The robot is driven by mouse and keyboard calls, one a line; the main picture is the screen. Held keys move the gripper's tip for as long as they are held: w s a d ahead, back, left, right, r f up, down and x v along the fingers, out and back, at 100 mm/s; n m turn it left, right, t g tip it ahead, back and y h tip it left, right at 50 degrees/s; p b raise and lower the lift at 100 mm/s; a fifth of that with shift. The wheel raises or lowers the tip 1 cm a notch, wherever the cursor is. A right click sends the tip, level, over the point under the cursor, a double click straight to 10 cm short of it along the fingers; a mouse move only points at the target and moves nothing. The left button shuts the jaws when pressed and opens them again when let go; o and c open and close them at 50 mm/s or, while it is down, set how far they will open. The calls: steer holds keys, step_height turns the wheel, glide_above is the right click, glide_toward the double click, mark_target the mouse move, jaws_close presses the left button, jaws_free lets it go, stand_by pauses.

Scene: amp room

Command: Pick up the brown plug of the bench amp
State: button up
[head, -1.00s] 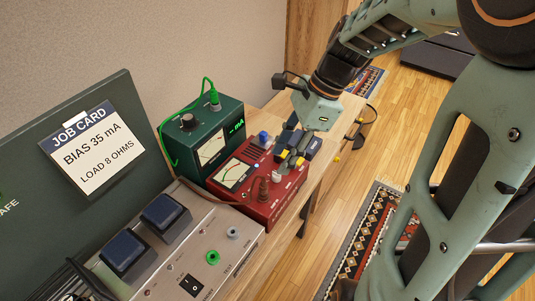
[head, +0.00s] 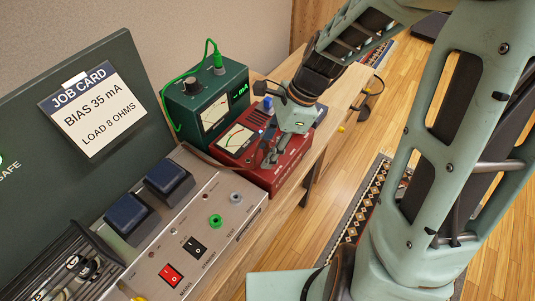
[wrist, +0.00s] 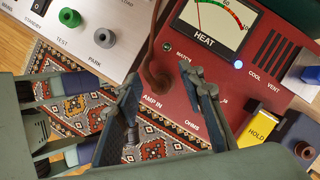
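The brown plug (wrist: 157,78) stands at the front edge of the red box (wrist: 255,75), near the AMP IN label, with its brown cable rising from it in the wrist view. In the head view my gripper (head: 269,160) is over the front of the red box (head: 290,178) and hides the plug. The grey bench amp (head: 215,205) stands left of the red box, with a green TEST socket and a grey PARK socket (wrist: 130,9).
A green meter box (head: 218,98) with a green cable stands behind the red box. A job card (head: 92,108) leans at the left. The floor with a rug is to the right.

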jaws_close()
steer(key=shift+r, duration=0.2)
stand_by(0.3)
